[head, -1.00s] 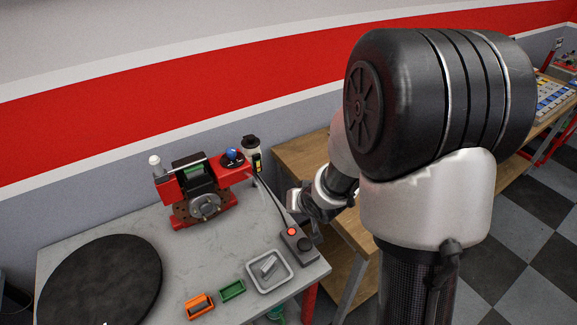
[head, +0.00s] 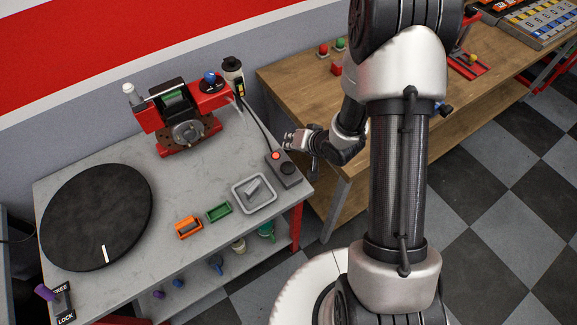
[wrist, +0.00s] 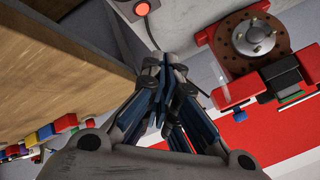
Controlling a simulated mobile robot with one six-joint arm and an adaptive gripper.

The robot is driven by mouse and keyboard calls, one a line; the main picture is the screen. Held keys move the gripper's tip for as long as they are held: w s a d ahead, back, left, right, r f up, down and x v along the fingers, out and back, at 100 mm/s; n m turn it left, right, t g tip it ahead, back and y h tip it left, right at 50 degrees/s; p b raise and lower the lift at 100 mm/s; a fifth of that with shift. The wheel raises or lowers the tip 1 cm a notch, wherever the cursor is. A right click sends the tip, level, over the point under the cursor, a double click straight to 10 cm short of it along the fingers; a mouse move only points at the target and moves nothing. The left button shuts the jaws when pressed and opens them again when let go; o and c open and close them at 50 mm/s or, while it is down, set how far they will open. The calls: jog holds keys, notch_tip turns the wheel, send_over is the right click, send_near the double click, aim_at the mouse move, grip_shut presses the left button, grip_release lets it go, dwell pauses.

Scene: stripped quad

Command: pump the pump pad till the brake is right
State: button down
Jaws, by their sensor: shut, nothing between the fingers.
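The control box (head: 290,176) is grey, with a lit red button or lamp (head: 276,156) and a round black pad (head: 288,168), at the grey bench's right edge. The brake (head: 185,132) is a red stand with a brown-rimmed disc and a black caliper, at the back of the bench. A cable runs from the box towards the brake. My gripper (head: 288,138) is shut and empty, above and just behind the box, apart from it. In the wrist view my gripper (wrist: 166,62) points towards the box (wrist: 132,10), cut off by the top edge; its black pad is out of frame there.
A wooden workbench (head: 300,85) stands to the right.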

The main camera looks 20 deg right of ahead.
aim_at(291, 166)
jog(key=shift+f+b, duration=3.65)
jog(key=shift+f, duration=0.7)
jog(key=shift+f, duration=0.1)
jog(key=shift+f, duration=0.3)
jog(key=shift+f+b, duration=1)
jog(key=shift+r, duration=0.1)
jog(key=shift+r+p, duration=1.3)
jog(key=shift+r, duration=0.05)
notch_tip(291, 166, up, 5)
jog(key=p, duration=0.4)
